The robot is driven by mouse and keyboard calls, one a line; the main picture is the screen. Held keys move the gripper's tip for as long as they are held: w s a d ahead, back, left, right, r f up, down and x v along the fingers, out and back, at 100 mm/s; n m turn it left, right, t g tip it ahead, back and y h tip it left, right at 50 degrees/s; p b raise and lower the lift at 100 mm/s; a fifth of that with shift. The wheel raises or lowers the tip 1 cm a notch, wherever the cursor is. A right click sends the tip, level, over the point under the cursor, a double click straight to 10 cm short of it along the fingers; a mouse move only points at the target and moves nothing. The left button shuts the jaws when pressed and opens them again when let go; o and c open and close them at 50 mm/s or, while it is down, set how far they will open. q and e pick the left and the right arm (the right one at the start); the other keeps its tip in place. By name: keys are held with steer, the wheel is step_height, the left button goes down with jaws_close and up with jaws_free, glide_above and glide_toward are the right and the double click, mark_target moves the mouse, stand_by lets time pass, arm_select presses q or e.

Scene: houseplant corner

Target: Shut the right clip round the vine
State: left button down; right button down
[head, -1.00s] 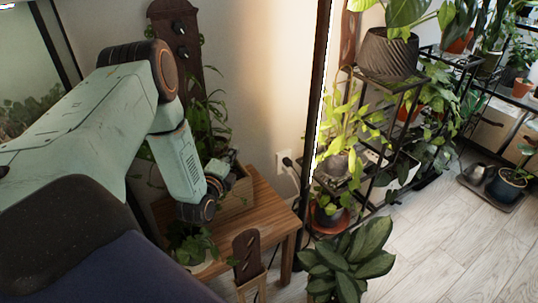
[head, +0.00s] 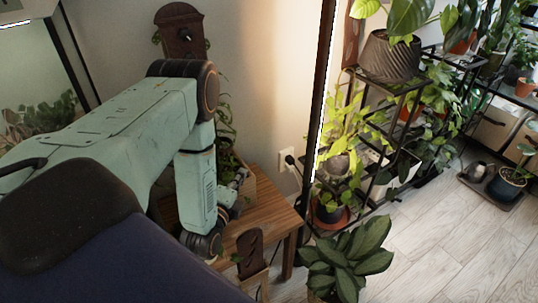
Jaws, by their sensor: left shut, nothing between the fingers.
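A dark brown upright board (head: 182,18) stands against the wall at the top left, with a small dark knob-like fitting and a few vine leaves (head: 210,44) at its edges. My arm hides its lower part. I cannot make out the right clip or whether it is open. My left gripper (head: 238,192) is small and partly hidden behind its wrist, low by the wooden planter box (head: 249,184). It is shut and empty, well below the visible part of the board. My right gripper is not in view.
The planter box stands on a wooden table (head: 275,207). A smaller dark board (head: 250,250) stands at the table's front. A broad-leaved plant (head: 350,255) is right of it. A black plant rack (head: 385,130) stands at centre right.

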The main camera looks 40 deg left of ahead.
arm_select(q)
steer(key=w+d+r+n+g+h+p, duration=0.1)
steer(key=w+g+h, duration=0.4)
steer(key=w, duration=0.5)
steer(key=shift+d+n+g+h+p, duration=0.4)
steer(key=shift+d+n+g+p, duration=0.35)
steer(key=shift+n, duration=0.35)
steer(key=shift+f, duration=0.15)
